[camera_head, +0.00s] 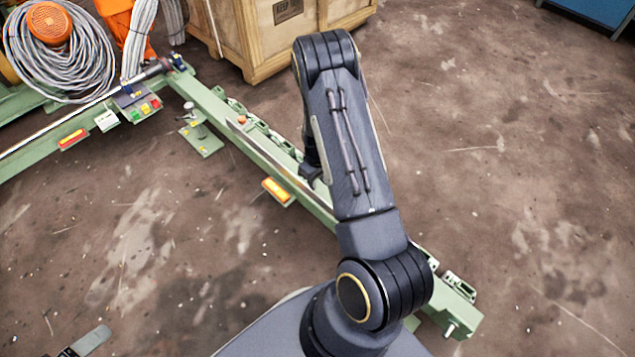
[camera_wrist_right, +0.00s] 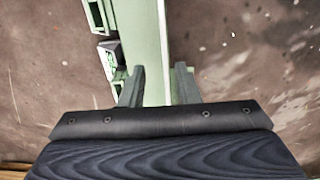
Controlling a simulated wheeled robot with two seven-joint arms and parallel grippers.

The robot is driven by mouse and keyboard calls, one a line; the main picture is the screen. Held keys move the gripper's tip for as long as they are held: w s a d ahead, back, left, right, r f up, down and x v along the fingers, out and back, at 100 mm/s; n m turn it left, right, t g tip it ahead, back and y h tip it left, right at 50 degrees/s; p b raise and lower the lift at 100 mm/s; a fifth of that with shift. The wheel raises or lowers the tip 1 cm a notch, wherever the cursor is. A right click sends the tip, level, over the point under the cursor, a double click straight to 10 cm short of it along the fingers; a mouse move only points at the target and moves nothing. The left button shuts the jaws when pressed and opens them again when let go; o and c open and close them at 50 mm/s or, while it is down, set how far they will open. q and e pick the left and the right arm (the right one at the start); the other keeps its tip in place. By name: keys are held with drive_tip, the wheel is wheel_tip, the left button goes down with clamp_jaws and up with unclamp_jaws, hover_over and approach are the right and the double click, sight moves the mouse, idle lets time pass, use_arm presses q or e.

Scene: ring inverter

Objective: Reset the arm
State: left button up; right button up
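My right arm reaches forward across the middle of the head view, over a long green beam. Its gripper (camera_head: 312,172) is mostly hidden behind the arm there. In the right wrist view the two fingers of the right gripper (camera_wrist_right: 158,88) stand apart, with the green beam (camera_wrist_right: 139,30) showing beyond and between them. I see nothing held; whether the fingers touch the beam is unclear. A grey finger-like part of my left gripper (camera_head: 88,342) shows at the bottom left of the head view, mostly cut off. Which part the task calls the arm is not clear.
The green machine frame (camera_head: 215,108) runs diagonally, with a control box (camera_head: 135,104), a coil of grey cable (camera_head: 62,62) and an orange motor (camera_head: 48,22) at the left. A wooden crate (camera_head: 245,35) stands behind. The floor at right is clear.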

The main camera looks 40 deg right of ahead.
idle(0.5)
drive_tip(key=s+a+r+m+t+y, duration=0.15)
drive_tip(key=a+r, duration=0.25)
drive_tip(key=r, duration=0.8)
drive_tip(key=s+a+r+m+t+y, duration=0.15)
drive_tip(key=a+r, duration=0.35)
drive_tip(key=r, duration=0.6)
drive_tip(key=s+a+r+t, duration=0.1)
drive_tip(key=s+a+r, duration=0.45)
drive_tip(key=s, duration=0.25)
drive_tip(key=s+a+r+t, duration=0.2)
drive_tip(key=s+a+r, duration=0.2)
drive_tip(key=s+r, duration=0.3)
wheel_tip(320, 180, up, 31)
drive_tip(key=s+p, duration=0.1)
drive_tip(key=p, duration=3.1)
drive_tip(key=shift+s+y, duration=0.4)
